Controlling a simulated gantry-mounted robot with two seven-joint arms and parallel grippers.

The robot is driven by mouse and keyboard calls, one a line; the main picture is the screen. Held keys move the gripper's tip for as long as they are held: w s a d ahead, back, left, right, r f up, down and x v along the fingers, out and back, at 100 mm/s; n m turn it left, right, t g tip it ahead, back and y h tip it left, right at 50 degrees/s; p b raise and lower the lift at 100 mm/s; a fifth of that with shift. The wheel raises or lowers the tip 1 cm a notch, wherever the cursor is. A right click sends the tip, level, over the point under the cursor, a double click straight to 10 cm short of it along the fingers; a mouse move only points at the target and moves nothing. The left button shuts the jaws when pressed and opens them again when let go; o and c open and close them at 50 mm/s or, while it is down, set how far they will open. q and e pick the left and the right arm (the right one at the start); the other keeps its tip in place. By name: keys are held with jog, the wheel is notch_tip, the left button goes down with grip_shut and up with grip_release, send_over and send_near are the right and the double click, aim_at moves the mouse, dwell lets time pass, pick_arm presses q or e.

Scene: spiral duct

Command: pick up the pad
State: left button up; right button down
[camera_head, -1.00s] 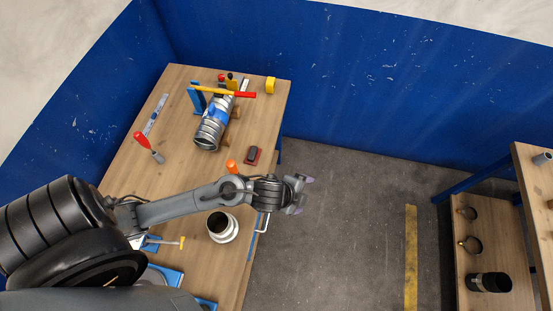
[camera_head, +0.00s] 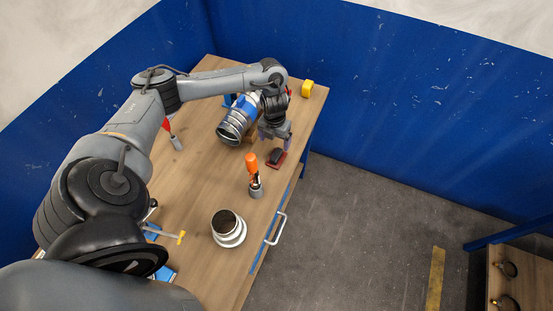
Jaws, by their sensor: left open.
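The pad (camera_head: 278,158) is a small dark block with a red base, lying flat on the wooden table near its right edge. My left gripper (camera_head: 274,136) is open and points down just above and beside the pad, toward the back. No contact shows between them. The fingers partly overlap the silver duct behind, and the exact gap to the pad is hard to tell. My right gripper is not in view.
The silver spiral duct (camera_head: 235,124) with a blue band lies left of the gripper. An orange-handled tool (camera_head: 253,174) stands in front of the pad. A white-rimmed round fitting (camera_head: 229,228) is nearer. A yellow tape roll (camera_head: 307,88) is at the back. Bare wooden table (camera_head: 200,185) lies left.

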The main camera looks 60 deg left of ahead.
aim_at(277, 154)
pick_arm(q)
notch_tip(277, 154, down, 4)
jog(key=shift+d+f, duration=0.1)
jog(key=shift+f, duration=0.05)
jog(key=f, duration=0.3)
jog(key=shift+w+d+f+p, duration=0.15)
jog(key=shift+d+f+p, duration=0.1)
jog(key=shift+f+p, duration=0.15)
jog(key=shift+f, duration=0.7)
jog(key=c, duration=1.2)
jog(key=shift+r, duration=0.1)
